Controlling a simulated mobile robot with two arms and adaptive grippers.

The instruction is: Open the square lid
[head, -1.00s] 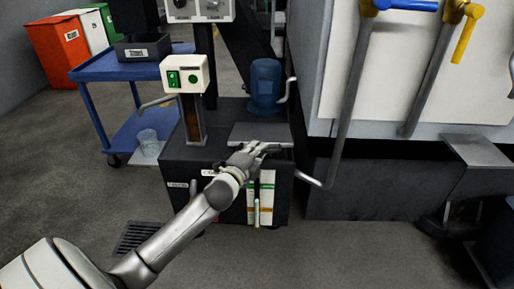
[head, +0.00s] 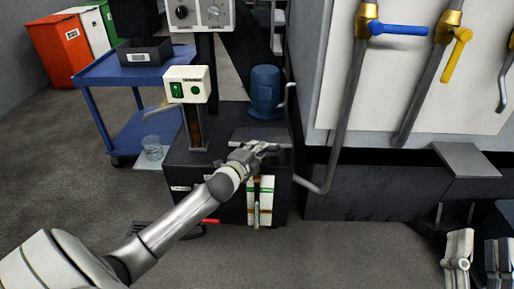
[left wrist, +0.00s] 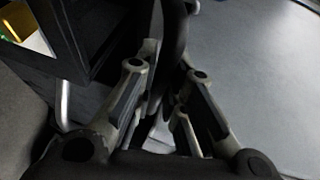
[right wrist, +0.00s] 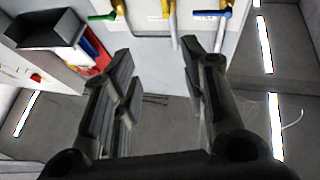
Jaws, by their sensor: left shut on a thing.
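The square lid (head: 262,134) is a flat dark grey plate on top of the black tank, lying about level. My left gripper (head: 262,149) is at its front edge in the head view. In the left wrist view, the lid's smooth grey face (left wrist: 255,65) fills the right side. The left gripper's fingers (left wrist: 165,85) are shut around a dark bar (left wrist: 172,50) beside that face, seemingly the lid's handle. The fingers partly hide the grip. My right gripper (head: 478,262) is at the lower right of the head view, away from the lid; it is open and empty in its wrist view (right wrist: 160,75).
The black tank (head: 205,160) carries a switch post (head: 187,84) and a blue motor (head: 265,90). A bent grey pipe (head: 340,120) stands right of the lid, beside the machine. A blue cart (head: 135,75) is at the left.

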